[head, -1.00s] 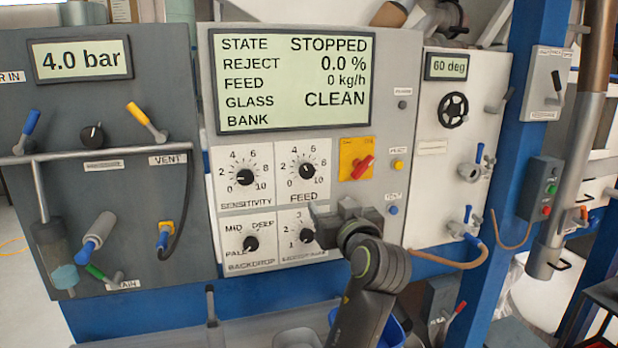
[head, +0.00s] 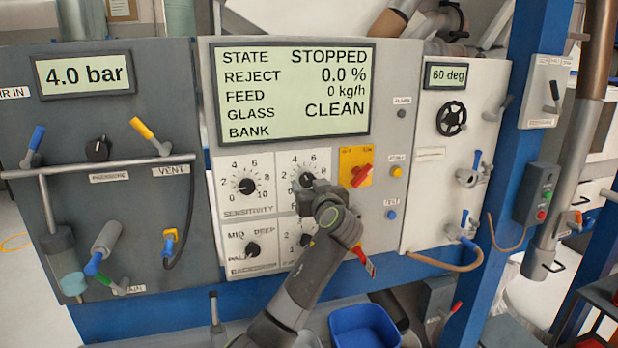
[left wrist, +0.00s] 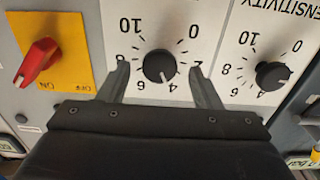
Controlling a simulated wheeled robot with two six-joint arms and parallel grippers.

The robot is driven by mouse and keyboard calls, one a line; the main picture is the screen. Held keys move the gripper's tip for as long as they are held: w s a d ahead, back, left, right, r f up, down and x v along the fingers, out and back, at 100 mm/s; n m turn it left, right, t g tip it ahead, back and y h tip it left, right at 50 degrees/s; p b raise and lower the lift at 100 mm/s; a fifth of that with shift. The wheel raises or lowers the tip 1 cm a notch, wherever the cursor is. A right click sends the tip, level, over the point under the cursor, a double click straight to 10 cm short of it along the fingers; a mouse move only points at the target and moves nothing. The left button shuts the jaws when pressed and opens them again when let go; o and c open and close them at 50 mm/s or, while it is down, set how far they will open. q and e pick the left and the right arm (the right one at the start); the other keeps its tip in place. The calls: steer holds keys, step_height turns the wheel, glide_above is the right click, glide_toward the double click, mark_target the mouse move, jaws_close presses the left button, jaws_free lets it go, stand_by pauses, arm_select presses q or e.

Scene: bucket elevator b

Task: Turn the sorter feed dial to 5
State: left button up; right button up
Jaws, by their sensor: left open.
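The feed dial (head: 306,180) is a black knob on a white plate, right of the sensitivity dial (head: 246,186). My left gripper (head: 309,186) is in front of it and hides its lower part and label. In the left wrist view, which is upside down, the feed dial (left wrist: 159,66) sits between the two open fingers of my left gripper (left wrist: 160,72), with a gap on each side. Its pointer mark lies roughly between 4 and 6; the exact value is unclear. The screen (head: 292,92) reads STOPPED, feed 0 kg/h. My right gripper is not in view.
A red switch on a yellow plate (head: 361,177) is close to the right of the gripper; it also shows in the left wrist view (left wrist: 37,62). The backdrop dial (head: 252,249) is below left. A blue bin (head: 365,330) stands below the panel.

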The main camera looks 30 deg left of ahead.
arm_select(q)
steer(key=shift+x, duration=1.15)
steer(key=shift+c, duration=0.2)
steer(key=c, duration=0.9)
steer(key=shift+c, duration=0.2)
